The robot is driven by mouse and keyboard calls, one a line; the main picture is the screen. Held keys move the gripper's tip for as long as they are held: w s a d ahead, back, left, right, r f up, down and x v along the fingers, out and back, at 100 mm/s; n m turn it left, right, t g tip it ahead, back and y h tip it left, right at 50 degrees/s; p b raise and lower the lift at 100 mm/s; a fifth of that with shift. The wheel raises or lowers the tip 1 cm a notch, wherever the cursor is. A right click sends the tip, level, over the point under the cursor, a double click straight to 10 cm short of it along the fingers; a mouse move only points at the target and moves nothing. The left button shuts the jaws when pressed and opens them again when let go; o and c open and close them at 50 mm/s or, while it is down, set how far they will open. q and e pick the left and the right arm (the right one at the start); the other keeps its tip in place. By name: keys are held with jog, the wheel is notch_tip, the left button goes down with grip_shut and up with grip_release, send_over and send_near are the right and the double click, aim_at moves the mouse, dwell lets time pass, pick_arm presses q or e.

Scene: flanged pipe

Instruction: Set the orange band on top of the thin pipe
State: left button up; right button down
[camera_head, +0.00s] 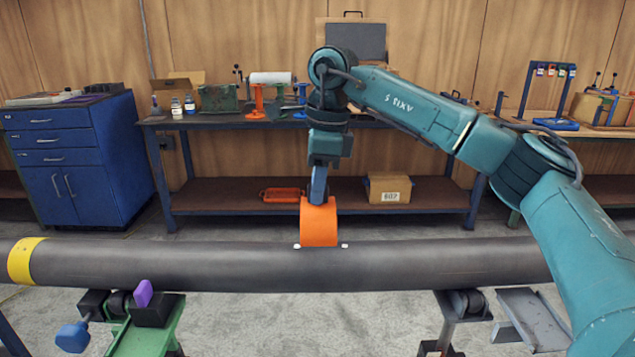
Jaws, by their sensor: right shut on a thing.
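The orange band (319,226) is a short curved piece in the middle of the view. My right gripper (319,199) points straight down and is shut on its top. The band's lower edge meets the upper side of the long dark grey pipe (220,265) in the picture. I cannot tell whether it rests on the pipe or hangs just above it. Two small white marks (345,246) show on the pipe at the band's lower corners. The pipe lies level across the view. My left gripper is out of view.
A yellow ring (22,261) is around the pipe's left part. Behind are a workbench (215,124) with tools and a blue cabinet (75,160).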

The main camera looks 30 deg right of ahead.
aim_at(318, 211)
notch_tip(318, 211, down, 3)
jog(key=shift+r+b, duration=0.2)
jog(key=shift+b, duration=0.65)
jog(key=shift+f+b, duration=0.65)
jog(key=shift+f, duration=0.6)
jog(key=shift+f+b, duration=0.8)
jog(key=shift+f, duration=0.7)
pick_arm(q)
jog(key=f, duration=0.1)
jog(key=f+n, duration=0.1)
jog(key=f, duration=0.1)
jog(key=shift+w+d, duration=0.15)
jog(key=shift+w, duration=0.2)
pick_arm(e)
jog(key=shift+f, duration=0.3)
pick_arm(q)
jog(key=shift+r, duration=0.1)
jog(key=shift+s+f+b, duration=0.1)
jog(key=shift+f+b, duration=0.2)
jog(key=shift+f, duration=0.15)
pick_arm(e)
jog(key=shift+f, duration=0.4)
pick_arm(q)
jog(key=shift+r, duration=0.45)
pick_arm(e)
jog(key=shift+r, duration=0.1)
